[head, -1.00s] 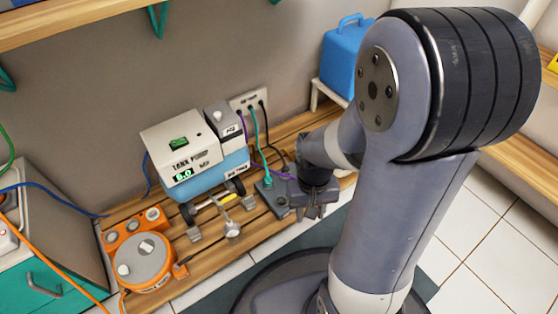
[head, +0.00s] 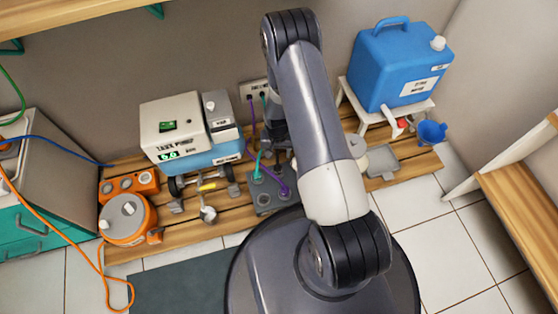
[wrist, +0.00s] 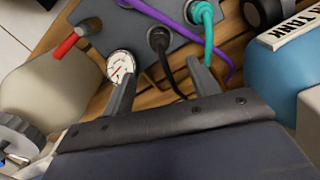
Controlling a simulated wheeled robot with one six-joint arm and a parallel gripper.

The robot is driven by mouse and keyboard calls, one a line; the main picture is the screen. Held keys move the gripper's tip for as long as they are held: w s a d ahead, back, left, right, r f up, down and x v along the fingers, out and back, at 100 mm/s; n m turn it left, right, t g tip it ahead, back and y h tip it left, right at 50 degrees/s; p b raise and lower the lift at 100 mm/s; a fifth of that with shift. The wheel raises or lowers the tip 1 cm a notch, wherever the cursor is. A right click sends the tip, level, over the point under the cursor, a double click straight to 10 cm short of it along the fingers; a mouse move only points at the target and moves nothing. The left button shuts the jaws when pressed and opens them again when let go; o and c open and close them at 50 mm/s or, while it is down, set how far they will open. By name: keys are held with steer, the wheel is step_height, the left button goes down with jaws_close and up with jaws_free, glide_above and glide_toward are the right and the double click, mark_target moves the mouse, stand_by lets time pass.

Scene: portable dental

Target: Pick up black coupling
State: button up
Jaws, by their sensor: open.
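The black coupling (wrist: 159,38) stands in a grey block (wrist: 138,22) in the wrist view, with its black cable (wrist: 170,72) curving down between the fingers. My gripper (wrist: 163,75) is open, its two fingers on either side of that cable and the coupling just beyond the tips. I see nothing held. A teal coupling (wrist: 205,14) and a purple hose (wrist: 178,20) sit beside the black one. In the head view the grey block (head: 262,203) shows left of my arm; the black coupling is hidden there, and my gripper is mostly hidden by the arm.
A round gauge (wrist: 120,66) is close to the left finger. A blue and white tank unit (head: 212,155) stands left of the block, near an orange round device (head: 127,218). A blue water container (head: 400,65) stands on a white stand at right.

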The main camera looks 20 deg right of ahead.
mark_target(278, 166)
steer(key=shift+w+f, duration=0.15)
steer(key=shift+f, duration=0.5)
step_height(278, 166, down, 5)
steer(key=shift+f+b, duration=0.15)
steer(key=shift+b, duration=0.95)
steer(key=f, duration=0.1)
steer(key=f+b, duration=0.1)
steer(key=f, duration=0.1)
steer(key=f+b, duration=0.1)
steer(key=f, duration=0.1)
steer(key=shift+s, duration=0.25)
steer(key=shift+r, duration=0.1)
steer(key=shift+c, duration=0.3)
steer(key=c, duration=1)
